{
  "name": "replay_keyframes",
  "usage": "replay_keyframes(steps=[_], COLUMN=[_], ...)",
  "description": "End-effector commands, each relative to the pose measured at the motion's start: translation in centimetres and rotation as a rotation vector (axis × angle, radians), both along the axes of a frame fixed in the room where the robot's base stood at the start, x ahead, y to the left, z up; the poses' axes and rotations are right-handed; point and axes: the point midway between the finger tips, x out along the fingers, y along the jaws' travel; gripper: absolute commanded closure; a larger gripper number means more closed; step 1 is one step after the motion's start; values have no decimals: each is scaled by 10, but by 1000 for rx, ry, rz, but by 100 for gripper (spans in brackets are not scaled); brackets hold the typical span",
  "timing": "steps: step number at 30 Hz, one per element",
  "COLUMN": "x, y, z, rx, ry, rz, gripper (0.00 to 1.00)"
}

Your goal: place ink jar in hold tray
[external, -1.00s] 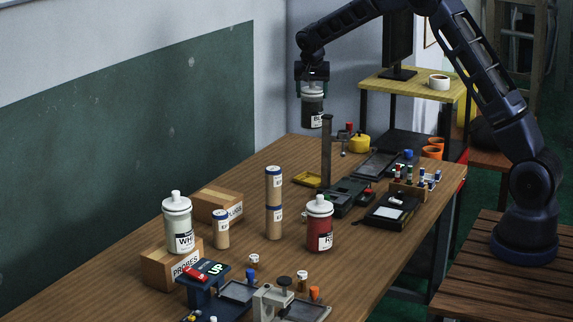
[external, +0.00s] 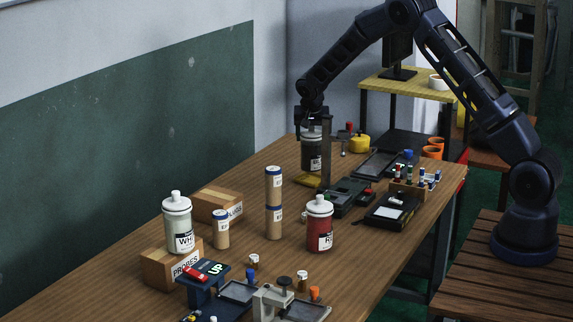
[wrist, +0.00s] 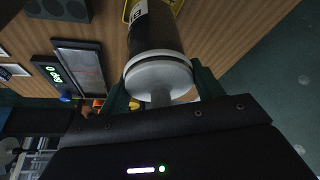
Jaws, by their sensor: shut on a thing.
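My gripper (external: 312,122) is shut on the dark ink jar (external: 311,155), around its white lid. The jar hangs upright, with a white label on its side. It also shows in the wrist view (wrist: 157,42), lid toward the camera, between the two fingers. A flat yellow tray (external: 307,181) lies on the table just below the jar; its edge shows in the wrist view (wrist: 127,10). I cannot tell whether the jar's base touches it. A red jar (external: 319,226) and a white jar (external: 177,222) stand farther forward.
A dark upright post (external: 326,155) stands close beside the jar on the right. A dark device (external: 350,196) and a yellow round pot (external: 359,144) are nearby. Cardboard tubes (external: 273,203) and boxes (external: 217,205) stand to the front left. Table left of the yellow tray is clear.

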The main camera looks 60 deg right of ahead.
Motion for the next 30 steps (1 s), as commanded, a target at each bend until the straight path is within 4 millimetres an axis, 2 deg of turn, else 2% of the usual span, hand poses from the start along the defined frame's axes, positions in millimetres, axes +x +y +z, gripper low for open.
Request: replay_keyframes(steps=[3, 6, 29, 30], x=[0, 0, 0, 0], y=[0, 0, 0, 0], z=[-18, -27, -40, -40], rx=[0, -1, 0, 1], ry=[2, 1, 0, 0], rz=[1, 1, 0, 0], gripper=[88, 88, 88, 31])
